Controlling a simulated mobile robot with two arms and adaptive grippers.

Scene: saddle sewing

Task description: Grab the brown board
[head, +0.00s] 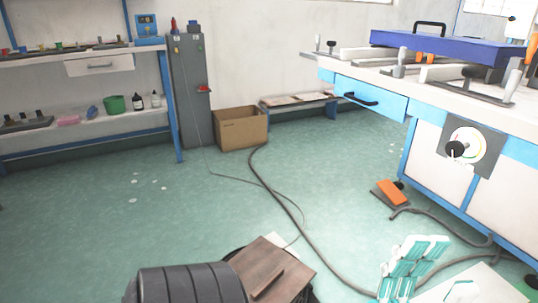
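A dark ribbed shape (190,285) at the bottom, just left of the board, appears to be part of my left arm or gripper. I cannot make out two fingertips or the gap between them, nor whether it touches the board. Black rounded edges show around the board, and what lies under it is hidden.
A workbench (497,188) with a blue drawer stands at right. An orange pedal (390,193) and a cable (290,204) lie on the green floor. Teal-and-white pieces (412,262) show at lower right. A cardboard box (241,130) and shelves stand behind. The left floor is mostly clear.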

